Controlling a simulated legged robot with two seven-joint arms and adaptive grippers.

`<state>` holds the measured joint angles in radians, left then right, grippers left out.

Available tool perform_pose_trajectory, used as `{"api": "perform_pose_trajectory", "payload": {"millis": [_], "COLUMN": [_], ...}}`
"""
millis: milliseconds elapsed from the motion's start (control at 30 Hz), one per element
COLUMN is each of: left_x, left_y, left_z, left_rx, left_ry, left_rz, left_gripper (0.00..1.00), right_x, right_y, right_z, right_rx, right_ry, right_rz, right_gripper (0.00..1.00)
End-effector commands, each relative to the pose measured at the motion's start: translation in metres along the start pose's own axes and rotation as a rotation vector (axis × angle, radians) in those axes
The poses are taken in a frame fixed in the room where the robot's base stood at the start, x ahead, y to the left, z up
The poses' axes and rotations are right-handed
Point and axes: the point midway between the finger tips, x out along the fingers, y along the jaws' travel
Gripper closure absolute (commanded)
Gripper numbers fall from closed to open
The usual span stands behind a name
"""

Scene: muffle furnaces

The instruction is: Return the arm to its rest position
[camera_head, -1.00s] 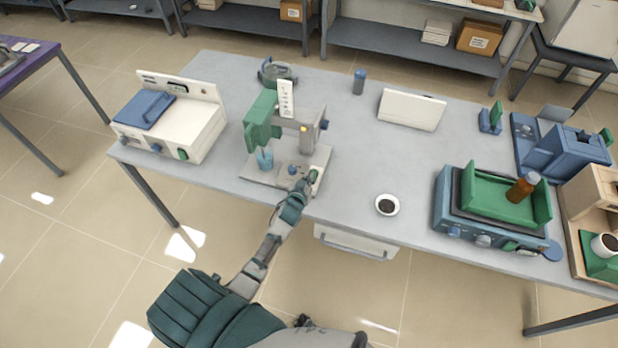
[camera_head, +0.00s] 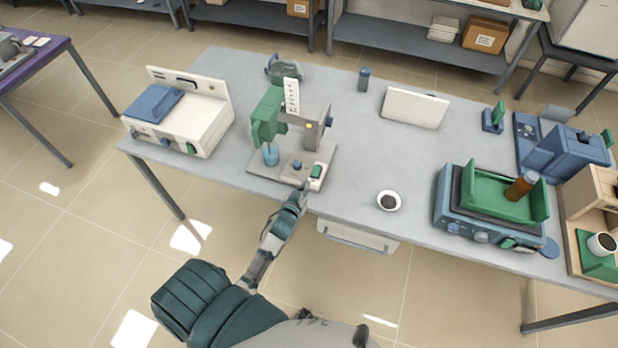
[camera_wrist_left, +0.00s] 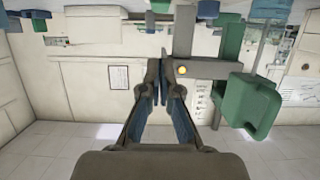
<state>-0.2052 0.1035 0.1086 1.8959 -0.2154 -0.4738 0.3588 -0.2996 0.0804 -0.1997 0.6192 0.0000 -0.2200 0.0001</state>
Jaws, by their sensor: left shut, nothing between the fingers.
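My left gripper (camera_head: 304,188) is at the front edge of the grey table (camera_head: 345,150), just in front of a grey and green device (camera_head: 268,118) with a flat base. In the left wrist view my left gripper (camera_wrist_left: 164,66) has its two fingertips together with nothing between them. That view appears upside down, and the device's green part (camera_wrist_left: 250,105) hangs to the right of the fingers. The device has a green switch (camera_head: 316,171) on its base near the fingertips; a small gap seems to separate them. My right gripper is not in view.
A white device with a blue lid (camera_head: 153,104) stands at the left table end. A small bowl with dark content (camera_head: 388,201) is right of my gripper. A blue device with a green tray (camera_head: 497,200) holds a brown bottle (camera_head: 521,187). Floor in front is free.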

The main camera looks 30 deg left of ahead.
Motion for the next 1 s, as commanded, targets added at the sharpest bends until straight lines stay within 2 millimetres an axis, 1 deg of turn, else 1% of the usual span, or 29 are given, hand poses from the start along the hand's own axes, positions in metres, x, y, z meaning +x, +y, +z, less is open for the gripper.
{"api": "perform_pose_trajectory", "payload": {"millis": [100,200,667,767,833,867,967,1000], "left_x": [-0.008,-0.01,-0.01,-0.008,-0.005,-0.004,0.0,-0.002], "left_y": [0.0,0.0,0.0,0.001,0.004,0.006,0.015,0.018], "left_z": [0.002,0.002,0.001,0.008,0.028,0.041,0.105,0.138], "left_rx": [0.0,0.0,0.0,0.003,0.012,0.018,0.047,0.062], "left_ry": [0.0,0.0,0.001,-0.012,-0.045,-0.067,-0.175,-0.228], "left_rz": [-0.001,-0.001,0.0,0.002,0.009,0.014,0.039,0.051], "left_gripper": [1.0,1.0,1.0,1.0,1.0,1.0,1.0,1.0], "right_x": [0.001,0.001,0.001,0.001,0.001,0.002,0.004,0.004], "right_y": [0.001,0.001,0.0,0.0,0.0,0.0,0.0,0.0], "right_z": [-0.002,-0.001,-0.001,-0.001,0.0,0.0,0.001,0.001], "right_rx": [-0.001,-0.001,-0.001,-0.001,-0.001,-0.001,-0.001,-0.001], "right_ry": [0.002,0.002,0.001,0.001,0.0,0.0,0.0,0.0], "right_rz": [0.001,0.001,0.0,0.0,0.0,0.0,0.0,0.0], "right_gripper": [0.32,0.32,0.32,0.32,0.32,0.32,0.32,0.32]}}
